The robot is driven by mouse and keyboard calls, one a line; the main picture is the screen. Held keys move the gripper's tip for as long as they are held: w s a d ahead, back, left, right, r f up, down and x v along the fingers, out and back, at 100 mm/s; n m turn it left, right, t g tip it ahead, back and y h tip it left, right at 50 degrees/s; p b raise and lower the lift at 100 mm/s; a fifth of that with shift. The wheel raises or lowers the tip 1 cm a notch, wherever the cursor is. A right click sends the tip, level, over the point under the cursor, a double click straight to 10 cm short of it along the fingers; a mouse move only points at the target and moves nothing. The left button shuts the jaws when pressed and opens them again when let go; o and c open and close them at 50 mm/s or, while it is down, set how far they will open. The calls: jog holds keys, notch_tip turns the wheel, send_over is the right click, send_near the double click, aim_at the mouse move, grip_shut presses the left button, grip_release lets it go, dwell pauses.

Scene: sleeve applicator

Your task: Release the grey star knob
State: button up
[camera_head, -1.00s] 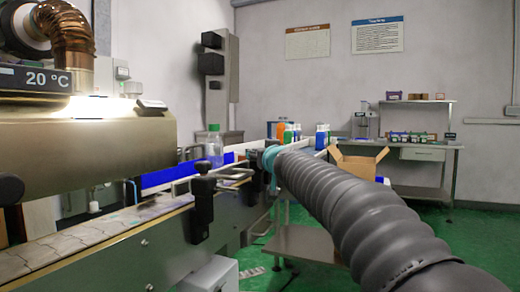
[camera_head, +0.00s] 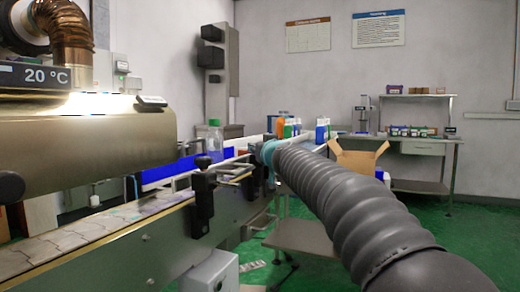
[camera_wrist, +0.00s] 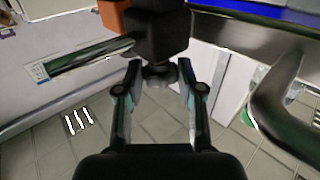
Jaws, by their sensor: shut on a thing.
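The grey star knob (camera_wrist: 160,74) shows in the wrist view under a black block (camera_wrist: 160,35), at the upper middle. My gripper (camera_wrist: 160,72) has one finger on each side of it and is shut on it. The fingers hide part of the knob's sides. In the head view my arm reaches to the side of the conveyor machine (camera_head: 130,245), and the knob is hidden behind it.
A clear bottle with a green cap (camera_head: 214,140) stands on the conveyor. A black clamp (camera_head: 203,203) sticks out from the machine's side, left of my arm. A curved dark bar (camera_wrist: 270,110) is close on the right in the wrist view. An open carton (camera_head: 357,160) stands further back.

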jog(key=shift+d+f+n+y+b, duration=0.15)
jog(key=shift+n+y+b, duration=0.15)
jog(key=shift+y+b, duration=0.2)
jog(key=shift+w+d+n+g+y+b, duration=0.15)
jog(key=shift+n+g+y+b, duration=0.75)
jog(key=shift+y, duration=0.3)
jog(key=n+g+y, duration=0.3)
jog(key=y, duration=0.1)
jog(key=shift+w+d+r+n+g, duration=0.2)
jog(key=shift+w+n+g, duration=0.05)
jog(key=shift+n+g, duration=0.05)
jog(key=shift+w+r+n+g+y+p, duration=0.1)
jog(key=shift+r+n+g+y+p, duration=0.1)
jog(key=shift+n+g+y+p, duration=0.85)
jog(key=n+g+p, duration=0.1)
jog(key=p, duration=0.1)
jog(key=g+y+p, duration=0.1)
jog(key=g+p, duration=0.1)
jog(key=shift+w+d+r+n+g, duration=0.1)
jog(key=shift+w+r+n+g, duration=0.05)
jog(key=shift+n+g, duration=0.15)
jog(key=n+g+p, duration=0.1)
jog(key=g+p, duration=0.1)
jog(key=p, duration=0.2)
jog(key=shift+n+y, duration=0.35)
jog(key=shift+w+f+n+g+p, duration=0.15)
jog(key=shift+n+g+p, duration=0.35)
jog(key=shift+p, duration=0.5)
jog(key=shift+f+g, duration=0.2)
jog(key=shift+g, duration=0.25)
